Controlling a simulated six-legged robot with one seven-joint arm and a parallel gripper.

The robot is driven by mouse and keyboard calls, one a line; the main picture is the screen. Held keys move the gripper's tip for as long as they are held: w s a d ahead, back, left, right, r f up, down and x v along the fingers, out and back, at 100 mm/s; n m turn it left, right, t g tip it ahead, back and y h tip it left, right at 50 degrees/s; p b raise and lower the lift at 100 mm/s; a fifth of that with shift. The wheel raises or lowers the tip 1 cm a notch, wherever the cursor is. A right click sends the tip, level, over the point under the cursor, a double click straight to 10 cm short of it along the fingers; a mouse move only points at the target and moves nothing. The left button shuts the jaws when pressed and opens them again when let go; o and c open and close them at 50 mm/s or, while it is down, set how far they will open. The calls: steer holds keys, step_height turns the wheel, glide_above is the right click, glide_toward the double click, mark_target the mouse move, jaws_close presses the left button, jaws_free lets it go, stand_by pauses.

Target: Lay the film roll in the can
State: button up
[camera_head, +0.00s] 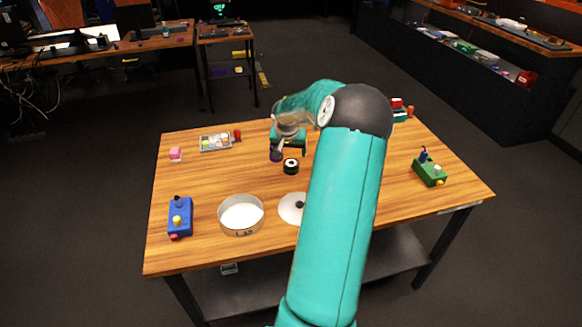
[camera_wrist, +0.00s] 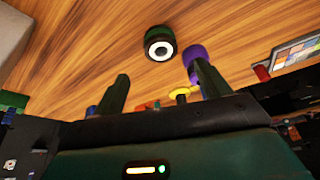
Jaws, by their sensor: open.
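The film roll (camera_head: 291,166), a short dark cylinder with a green band and white centre, sits on the wooden table near the middle. In the wrist view the film roll (camera_wrist: 159,44) shows beyond the fingertips, roughly midway between them. The can (camera_head: 240,229) is a round, open, pale container with a white inside, at the front left of the table; it looks empty. My gripper (camera_head: 290,149) is open and empty, above and behind the film roll in the head view. Its two dark fingers also show in the wrist view (camera_wrist: 162,86), apart from the roll.
A purple object (camera_head: 276,156) stands close to the roll. A blue box (camera_head: 180,218), green box (camera_head: 430,172) and tray (camera_head: 215,143) lie around. The left-middle tabletop is clear.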

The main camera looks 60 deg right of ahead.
mark_target(291, 162)
steer(key=x, duration=1)
steer(key=shift+w+d+f, duration=0.15)
steer(key=shift+w+d, duration=0.05)
steer(key=shift+d, duration=0.05)
steer(key=c, duration=1.2)
steer(key=shift+o, duration=0.2)
